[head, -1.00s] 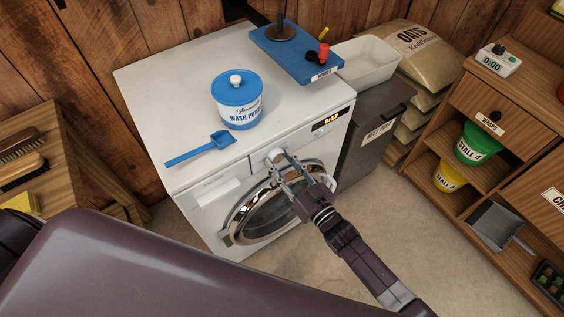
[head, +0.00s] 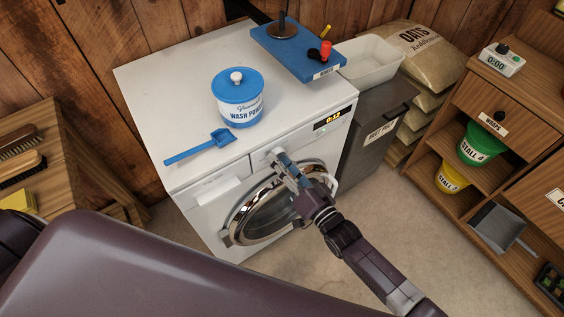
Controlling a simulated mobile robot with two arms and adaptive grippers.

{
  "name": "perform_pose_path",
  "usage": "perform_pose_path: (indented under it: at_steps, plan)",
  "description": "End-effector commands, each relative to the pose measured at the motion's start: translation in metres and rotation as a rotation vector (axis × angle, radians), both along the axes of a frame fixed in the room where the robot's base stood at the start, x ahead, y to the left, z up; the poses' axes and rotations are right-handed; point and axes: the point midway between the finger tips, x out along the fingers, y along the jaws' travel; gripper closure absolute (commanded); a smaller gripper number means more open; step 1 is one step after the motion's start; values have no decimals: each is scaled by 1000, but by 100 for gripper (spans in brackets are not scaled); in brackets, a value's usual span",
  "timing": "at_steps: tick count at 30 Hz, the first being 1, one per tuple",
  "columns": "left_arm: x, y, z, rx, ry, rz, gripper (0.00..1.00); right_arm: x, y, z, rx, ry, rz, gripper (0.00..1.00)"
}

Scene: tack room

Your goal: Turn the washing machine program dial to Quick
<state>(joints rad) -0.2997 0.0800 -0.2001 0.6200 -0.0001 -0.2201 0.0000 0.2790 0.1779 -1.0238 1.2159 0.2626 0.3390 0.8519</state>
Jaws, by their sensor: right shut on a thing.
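The white washing machine (head: 150,95) stands against the plank wall, with a round chrome-rimmed door (head: 236,222) in its front. A small lit display (head: 327,120) sits at the right of its front panel. My right gripper (head: 278,158) reaches up to the panel from the lower right and is shut on the program dial (head: 273,151). The fingers hide most of the dial, and I cannot read its position or the program names. My left gripper is not in view.
A blue wash powder tub (head: 238,98), a blue scoop (head: 200,148) and a blue board (head: 296,50) rest on the machine top. A grey bin (head: 370,125) stands at its right. Wooden shelves (head: 520,110) are at far right. The floor between is clear.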

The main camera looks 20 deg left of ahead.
Motion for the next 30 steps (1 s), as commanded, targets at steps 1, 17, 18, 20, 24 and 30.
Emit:
perform_pose_path:
  at_steps: [1, 17, 18, 20, 24, 30]
  plan:
    - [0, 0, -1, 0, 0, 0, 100, -1, 0, -3, -1, 9, 1, 88]
    - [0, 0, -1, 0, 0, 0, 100, -1, 0, -3, 5, 17, 1, 57]
    - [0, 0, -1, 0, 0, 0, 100, -1, 0, -3, 6, 17, 1, 53]
    - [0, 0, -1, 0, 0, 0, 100, -1, 0, -2, 6, 16, 1, 47]
    - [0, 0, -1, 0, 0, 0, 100, -1, 0, -1, 8, 14, 0, 47]
    - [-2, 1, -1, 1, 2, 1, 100, -2, -3, -1, 8, 14, 0, 47]
